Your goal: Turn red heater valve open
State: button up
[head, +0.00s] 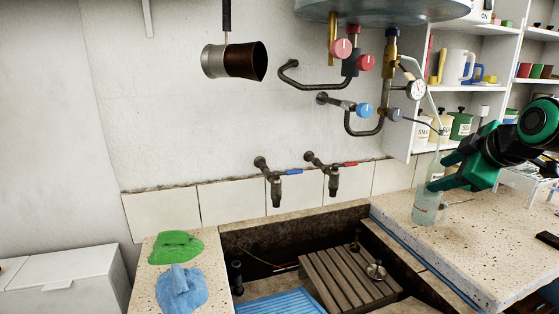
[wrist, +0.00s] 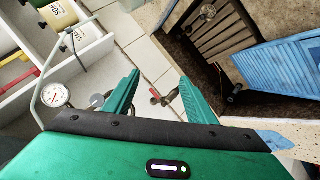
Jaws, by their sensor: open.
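I cannot tell which one is the heater valve. Neither shows clearly in the wrist view. My gripper (head: 437,172) is open and empty at the right, over the counter, below and right of the knobs and apart from them. In the wrist view my gripper's fingers (wrist: 159,75) are spread, with a red-handled wall tap (wrist: 158,96) seen between them in the distance.
Blue knobs (head: 364,109) and a dial gauge (head: 415,89) are on the pipes below the tank. A shelf (head: 400,133) with jars stands right of them. The washtrough (head: 262,240) lies below the taps.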

jog(key=s+d+f+m+g, duration=0.1)
jog(key=s+f+m+g, duration=0.2)
jog(key=s, duration=0.6)
jog(key=s+d+f+m+g, duration=0.1)
jog(key=s+f+m+g, duration=0.3)
jog(key=s+f+m, duration=0.4)
jog(key=s+d+f+m+g, duration=0.1)
jog(key=s+f+m+g, duration=0.2)
jog(key=s+f+m, duration=0.3)
jog(key=s+f, duration=0.2)
jog(key=s, duration=0.3)
jog(key=shift+s, duration=0.4)
jog(key=shift+f, duration=0.1)
jog(key=shift+w+f, duration=0.2)
jog(key=shift+w, duration=0.45)
